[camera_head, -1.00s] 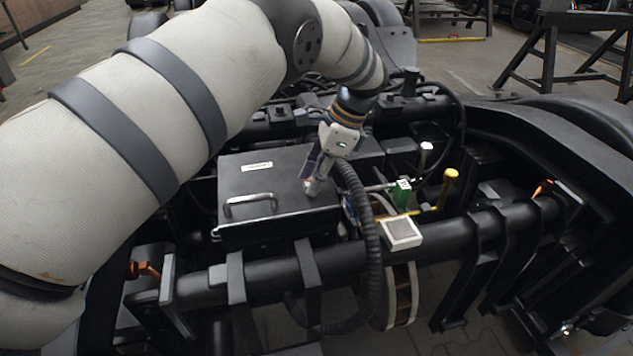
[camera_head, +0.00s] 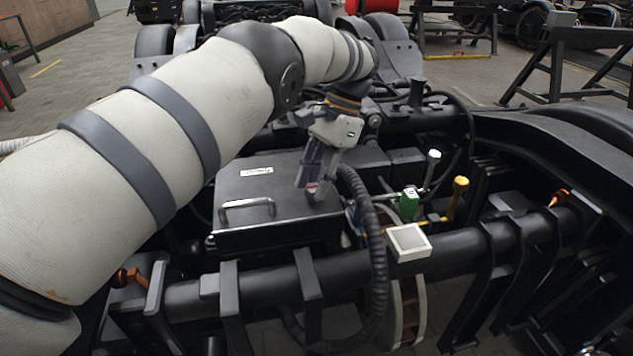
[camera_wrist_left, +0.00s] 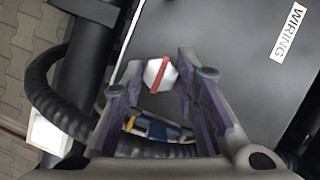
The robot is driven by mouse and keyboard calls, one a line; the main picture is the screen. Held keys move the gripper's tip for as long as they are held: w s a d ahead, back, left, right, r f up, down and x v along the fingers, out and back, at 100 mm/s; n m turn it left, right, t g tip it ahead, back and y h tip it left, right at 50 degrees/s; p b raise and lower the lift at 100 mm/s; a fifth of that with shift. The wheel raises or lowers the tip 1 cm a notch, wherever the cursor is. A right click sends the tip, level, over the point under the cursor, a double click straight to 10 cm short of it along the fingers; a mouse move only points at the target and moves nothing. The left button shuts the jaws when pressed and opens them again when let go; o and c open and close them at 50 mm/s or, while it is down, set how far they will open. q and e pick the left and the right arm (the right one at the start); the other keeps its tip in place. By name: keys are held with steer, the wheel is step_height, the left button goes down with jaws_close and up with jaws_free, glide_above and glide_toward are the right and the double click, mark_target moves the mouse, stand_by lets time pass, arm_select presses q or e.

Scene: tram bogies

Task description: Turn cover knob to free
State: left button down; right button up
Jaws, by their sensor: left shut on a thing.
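The cover knob (camera_wrist_left: 160,74) is a pale faceted knob with a red stripe, on the dark box cover beside the corner. It shows between the fingertips in the left wrist view; the fingers mostly hide it in the head view. My left gripper (camera_head: 314,188) points down at the right part of the cover. Its purple-padded fingers (camera_wrist_left: 159,88) are shut on the knob. The black box cover (camera_head: 262,182) is down, with a metal bar handle (camera_head: 246,204) at its front and a white label (camera_wrist_left: 287,33) reading "WIRING". My right gripper is not in view.
A ribbed black hose (camera_head: 377,265) curves down right of the box. A green block (camera_head: 409,204), a yellow-topped lever (camera_head: 458,196) and a pale square box (camera_head: 408,243) stand further right. A thick black frame tube (camera_head: 345,268) runs along the front.

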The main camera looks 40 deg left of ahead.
mark_target(316, 186)
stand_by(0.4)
arm_select(q)
steer(key=c, duration=1.2)
jaws_free()
steer(key=shift+c, duration=0.2)
steer(key=shift+r, duration=0.1)
step_height(316, 186, up, 10)
